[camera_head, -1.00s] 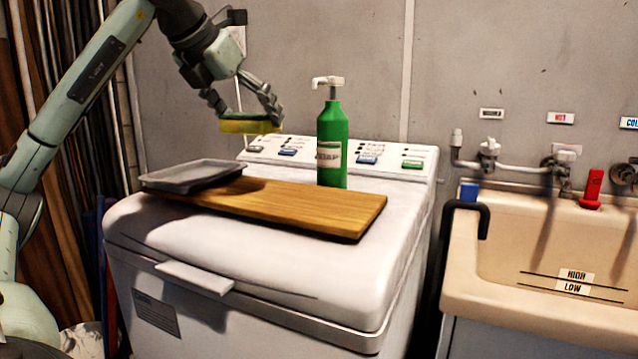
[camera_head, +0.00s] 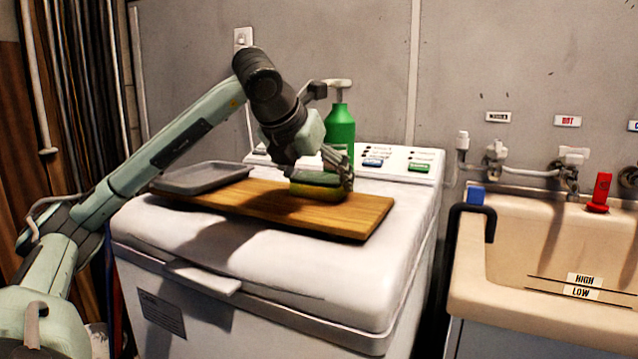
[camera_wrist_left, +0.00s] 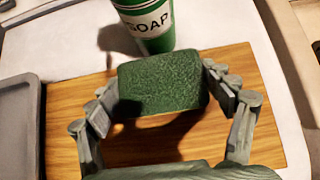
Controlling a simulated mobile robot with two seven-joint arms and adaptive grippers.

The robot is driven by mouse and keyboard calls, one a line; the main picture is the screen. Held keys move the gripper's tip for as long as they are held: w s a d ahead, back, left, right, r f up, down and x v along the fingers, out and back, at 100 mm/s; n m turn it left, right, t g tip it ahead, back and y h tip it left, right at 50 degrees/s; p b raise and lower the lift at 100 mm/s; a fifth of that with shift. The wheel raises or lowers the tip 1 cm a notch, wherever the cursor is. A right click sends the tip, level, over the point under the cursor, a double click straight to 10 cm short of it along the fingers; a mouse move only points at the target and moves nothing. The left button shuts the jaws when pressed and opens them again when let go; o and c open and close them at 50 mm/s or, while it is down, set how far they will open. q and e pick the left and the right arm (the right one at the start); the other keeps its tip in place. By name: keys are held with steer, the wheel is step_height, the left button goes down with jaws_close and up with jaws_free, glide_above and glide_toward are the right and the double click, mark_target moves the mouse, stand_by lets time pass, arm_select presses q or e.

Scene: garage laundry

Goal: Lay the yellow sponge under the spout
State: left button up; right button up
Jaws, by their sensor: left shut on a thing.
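The yellow sponge (camera_head: 318,190) has a green scouring side, which faces up in the left wrist view (camera_wrist_left: 162,86). My left gripper (camera_head: 322,178) is shut on it, with a finger at each side. The sponge is level, at or just above the wooden board, in front of the green soap bottle (camera_head: 340,130); I cannot tell whether it touches the board. The bottle's labelled lower part shows behind the sponge in the left wrist view (camera_wrist_left: 148,25). My right gripper is not in view.
The wooden board (camera_head: 362,218) lies on the white washer lid (camera_head: 270,265). A grey tray (camera_head: 203,177) sits on the board's left end. A beige sink (camera_head: 470,290) with taps stands to the right. The board's right end is clear.

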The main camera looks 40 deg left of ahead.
arm_select(q)
steer(key=o, duration=0.7)
steer(key=shift+o, duration=0.2)
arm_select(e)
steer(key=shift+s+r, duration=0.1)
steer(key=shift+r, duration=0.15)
arm_select(q)
steer(key=shift+r, duration=0.25)
steer(key=p+v, duration=0.2)
steer(key=v, duration=0.9)
steer(key=shift+s+r+p, duration=0.2)
steer(key=shift+s+p, duration=0.15)
steer(key=shift+p, duration=0.05)
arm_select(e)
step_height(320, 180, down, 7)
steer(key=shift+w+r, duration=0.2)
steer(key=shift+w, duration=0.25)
